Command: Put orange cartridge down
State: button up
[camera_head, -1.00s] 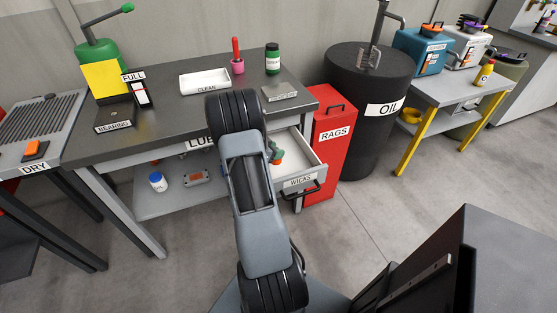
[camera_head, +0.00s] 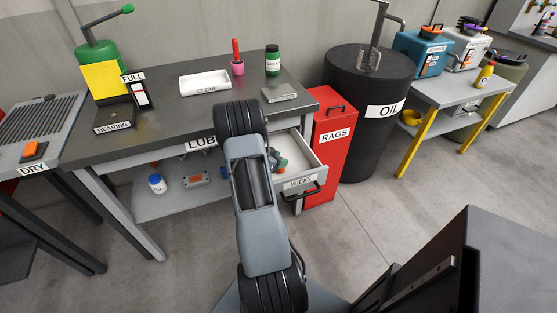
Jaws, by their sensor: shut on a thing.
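My arm (camera_head: 256,205) reaches up from the bottom middle toward the bench, its upper joint in front of the open drawer marked WICKS (camera_head: 301,182). My gripper is hidden behind the arm, so its fingers and anything in them do not show. An orange block with a dark part (camera_head: 35,150) lies on the grey rack marked DRY (camera_head: 58,118) at the far left. A small grey and orange piece (camera_head: 195,179) lies on the shelf under the bench. I cannot tell whether either is the orange cartridge.
The dark bench (camera_head: 165,132) holds a white CLEAN tray (camera_head: 205,82), a pink pot (camera_head: 238,67), a green jar (camera_head: 272,62) and a BEARING stand (camera_head: 114,119). A red RAGS bin (camera_head: 327,150) and a black OIL drum (camera_head: 368,135) stand right of it.

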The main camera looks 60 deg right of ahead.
jog(key=o, duration=1)
jog(key=shift+f, duration=0.1)
jog(key=shift+c, duration=0.2)
